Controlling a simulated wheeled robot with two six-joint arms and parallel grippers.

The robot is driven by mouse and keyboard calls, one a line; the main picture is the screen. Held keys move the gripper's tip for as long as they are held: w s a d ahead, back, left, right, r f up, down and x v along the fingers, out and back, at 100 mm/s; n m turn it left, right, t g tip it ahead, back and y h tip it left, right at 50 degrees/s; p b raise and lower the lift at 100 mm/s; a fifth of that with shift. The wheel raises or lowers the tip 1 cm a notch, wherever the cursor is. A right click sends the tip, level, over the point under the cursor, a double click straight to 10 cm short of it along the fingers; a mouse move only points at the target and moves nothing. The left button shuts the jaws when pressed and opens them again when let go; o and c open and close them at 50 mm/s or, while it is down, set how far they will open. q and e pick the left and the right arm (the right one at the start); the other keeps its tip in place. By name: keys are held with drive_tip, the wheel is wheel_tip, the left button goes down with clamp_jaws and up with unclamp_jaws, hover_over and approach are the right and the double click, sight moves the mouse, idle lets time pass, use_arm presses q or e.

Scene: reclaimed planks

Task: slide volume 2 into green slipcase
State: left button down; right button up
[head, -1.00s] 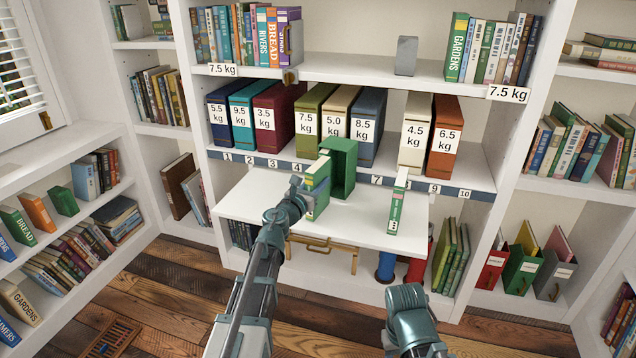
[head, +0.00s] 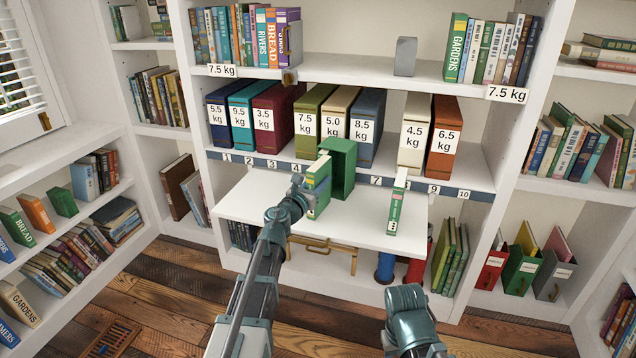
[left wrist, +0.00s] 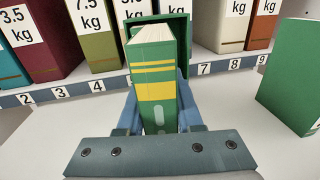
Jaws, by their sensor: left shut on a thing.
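A green book with yellow bands and pale pages (left wrist: 155,75) is upright in my left gripper (left wrist: 158,118), whose fingers close on its two sides. The same book shows in the head view (head: 318,188). The open green slipcase (head: 343,168) stands upright on the white pull-out board, just behind the book; its wall shows in the left wrist view (left wrist: 183,30). The book's far end is at the slipcase's mouth; I cannot tell if it is inside. The volume mark on the held book is unclear. My right gripper's jaws are not in view.
Another green book (head: 396,207) stands upright on the white board (head: 260,195), to the right with a clear gap. Weight-labelled binders such as the blue one (head: 368,125) line the shelf behind. A numbered strip (head: 345,175) runs along the shelf edge.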

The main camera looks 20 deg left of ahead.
use_arm(q)
drive_tip(key=shift+w+d, duration=0.1)
drive_tip(key=shift+w, duration=0.4)
drive_tip(key=shift+s, duration=0.1)
drive_tip(key=shift+s, duration=0.35)
idle(0.5)
drive_tip(key=shift+d+n+y, duration=0.2)
drive_tip(key=shift+n+y, duration=0.4)
drive_tip(key=shift+y, duration=0.4)
drive_tip(key=shift+w+d, duration=0.1)
drive_tip(key=shift+w, duration=0.4)
idle(0.3)
drive_tip(key=shift+c, duration=2.4)
unclamp_jaws()
